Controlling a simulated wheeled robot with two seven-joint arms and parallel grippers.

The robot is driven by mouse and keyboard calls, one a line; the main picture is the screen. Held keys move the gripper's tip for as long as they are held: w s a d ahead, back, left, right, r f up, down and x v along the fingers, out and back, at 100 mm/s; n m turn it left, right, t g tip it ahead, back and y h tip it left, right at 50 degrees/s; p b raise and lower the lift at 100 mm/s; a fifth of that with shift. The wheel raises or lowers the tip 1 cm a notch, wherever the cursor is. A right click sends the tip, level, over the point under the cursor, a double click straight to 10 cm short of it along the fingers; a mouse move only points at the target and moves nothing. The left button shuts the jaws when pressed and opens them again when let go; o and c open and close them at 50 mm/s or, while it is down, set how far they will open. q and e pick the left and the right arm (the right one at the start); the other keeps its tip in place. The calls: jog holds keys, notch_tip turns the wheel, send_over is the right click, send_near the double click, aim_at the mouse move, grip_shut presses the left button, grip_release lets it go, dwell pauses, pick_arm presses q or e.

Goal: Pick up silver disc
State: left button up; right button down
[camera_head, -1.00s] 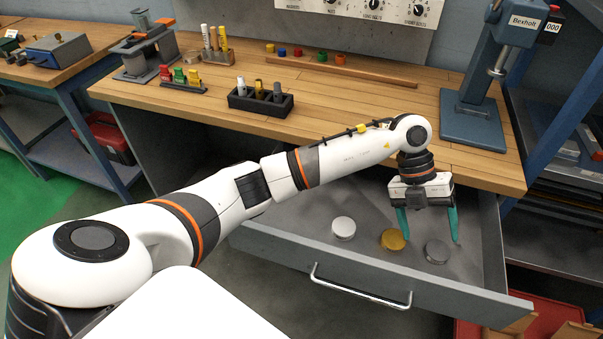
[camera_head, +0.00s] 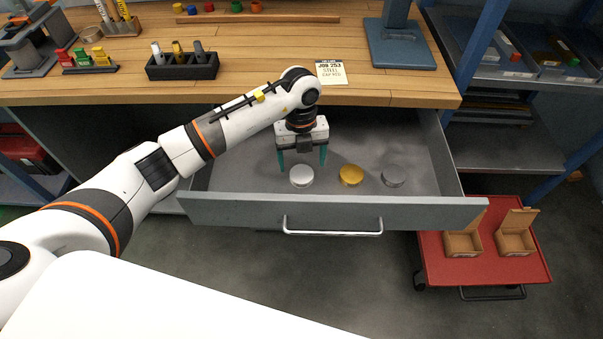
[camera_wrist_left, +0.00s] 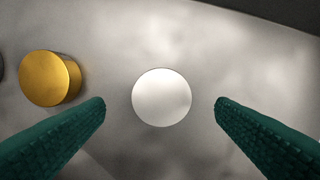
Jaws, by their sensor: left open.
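A bright silver-white disc (camera_head: 302,176) lies flat in the open drawer, leftmost of three discs in a row. My left gripper (camera_head: 302,162) is open above it, its teal fingers pointing down. In the left wrist view the silver disc (camera_wrist_left: 161,97) sits centred between the two separated fingertips, touching neither. A gold disc (camera_head: 350,175) lies to its right, and it shows at the left of the wrist view (camera_wrist_left: 44,78). A darker grey disc (camera_head: 394,176) lies farthest right. My right gripper is not in view.
The drawer's front wall (camera_head: 240,212) with its handle (camera_head: 333,231) is on the near side. The wooden bench top (camera_head: 270,92) overhangs behind. A red cart (camera_head: 440,276) with small boxes stands at lower right. The drawer floor around the discs is mostly clear.

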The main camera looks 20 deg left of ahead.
aim_at(302, 173)
pick_arm(q)
jog(key=shift+s+f, duration=0.15)
jog(key=shift+f, duration=0.75)
jog(key=shift+s+f, duration=0.1)
jog(key=shift+f, duration=0.8)
jog(key=c, duration=1.1)
